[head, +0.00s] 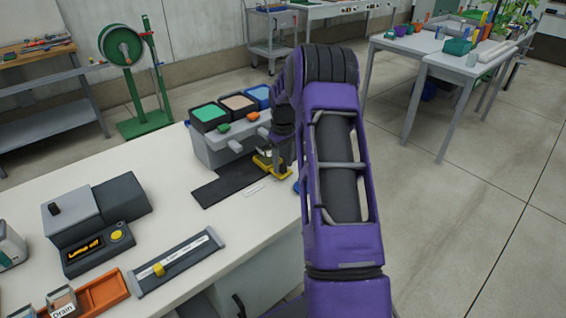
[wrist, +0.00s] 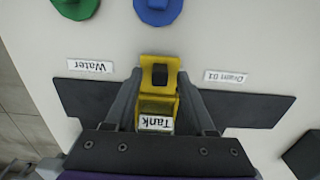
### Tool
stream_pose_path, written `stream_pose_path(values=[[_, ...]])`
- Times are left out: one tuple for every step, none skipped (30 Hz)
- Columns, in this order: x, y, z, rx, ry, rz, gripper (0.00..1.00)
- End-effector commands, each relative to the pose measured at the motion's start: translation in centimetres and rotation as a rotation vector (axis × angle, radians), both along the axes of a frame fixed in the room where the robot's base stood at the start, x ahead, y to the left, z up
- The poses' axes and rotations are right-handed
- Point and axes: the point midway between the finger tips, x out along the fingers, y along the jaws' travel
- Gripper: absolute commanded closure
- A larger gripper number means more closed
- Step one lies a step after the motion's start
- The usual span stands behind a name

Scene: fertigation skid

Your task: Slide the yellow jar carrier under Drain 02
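In the wrist view the yellow jar carrier (wrist: 147,76) stands between my gripper's two dark fingers (wrist: 159,80). A jar labelled "Tank" (wrist: 155,123) sits in it. The fingers flank the carrier closely; whether they press on it is not clear. A drain label (wrist: 225,76) lies to the right of the carrier; it is upside down and its digits are hard to read. A "Water" label (wrist: 90,66) lies to the left. In the head view the carrier (head: 264,163) is low at the front of the grey skid (head: 222,148), partly hidden by my gripper (head: 279,160).
A dark strip (head: 225,188) lies on the table below the skid's outlets. A green knob (wrist: 75,6) and a blue knob (wrist: 158,10) are at the wrist view's top edge. A grey device (head: 100,220) and a slotted rail (head: 178,260) occupy the near table.

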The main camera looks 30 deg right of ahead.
Motion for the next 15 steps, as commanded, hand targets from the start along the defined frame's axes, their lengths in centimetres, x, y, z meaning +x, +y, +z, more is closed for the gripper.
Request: stream_pose_path(values=[[0.0, 0.0, 0.0, 0.0, 0.0, 0.0, 0.45], [0.0, 0.0, 0.0, 0.0, 0.0, 0.0, 0.45], [0.0, 0.0, 0.0, 0.0, 0.0, 0.0, 0.45], [0.0, 0.0, 0.0, 0.0, 0.0, 0.0, 0.45], [0.0, 0.0, 0.1, 0.0, 0.0, 0.0, 0.45], [0.0, 0.0, 0.3, 0.0, 0.0, 0.0, 0.45], [0.0, 0.0, 0.5, -0.001, -0.001, 0.0, 0.45], [0.0, 0.0, 0.8, -0.001, -0.001, 0.0, 0.45], [0.1, 0.0, 1.3, -0.001, -0.002, 0.0, 0.45], [0.1, 0.0, 1.8, -0.002, -0.002, 0.0, 0.45], [0.1, 0.0, 2.3, -0.002, -0.002, 0.0, 0.45], [0.1, 0.0, 3.2, -0.002, -0.005, 0.0, 0.45], [0.1, 0.0, 3.8, -0.002, -0.005, 0.0, 0.45], [0.1, 0.0, 4.5, -0.001, -0.003, 0.0, 0.45], [0.1, 0.0, 5.6, -0.002, -0.005, 0.0, 0.45]])
